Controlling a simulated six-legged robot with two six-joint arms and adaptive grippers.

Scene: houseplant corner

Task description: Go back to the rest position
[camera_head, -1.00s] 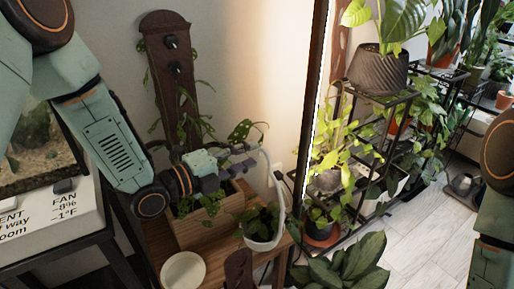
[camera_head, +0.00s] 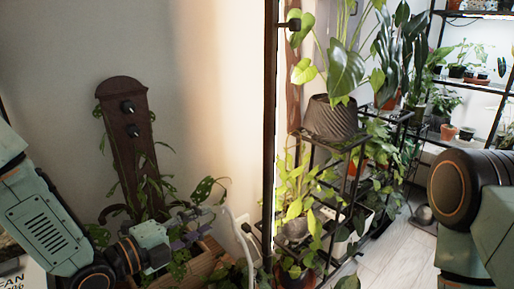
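My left arm comes in from the left, and its gripper (camera_head: 197,229) is at the lower middle-left, in front of a wooden planter box (camera_head: 205,262) and trailing leaves. Its grey fingers look spread apart, with nothing seen between them. Leaves and a pale curved pipe or handle (camera_head: 238,240) lie close behind the fingertips; I cannot tell whether they touch. Part of my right arm (camera_head: 480,205) shows at the right edge, but its gripper is out of view.
A black plant stand (camera_head: 345,150) carries a ribbed pot (camera_head: 332,118) and several plants. Lit shelves (camera_head: 480,85) stand at the back right.

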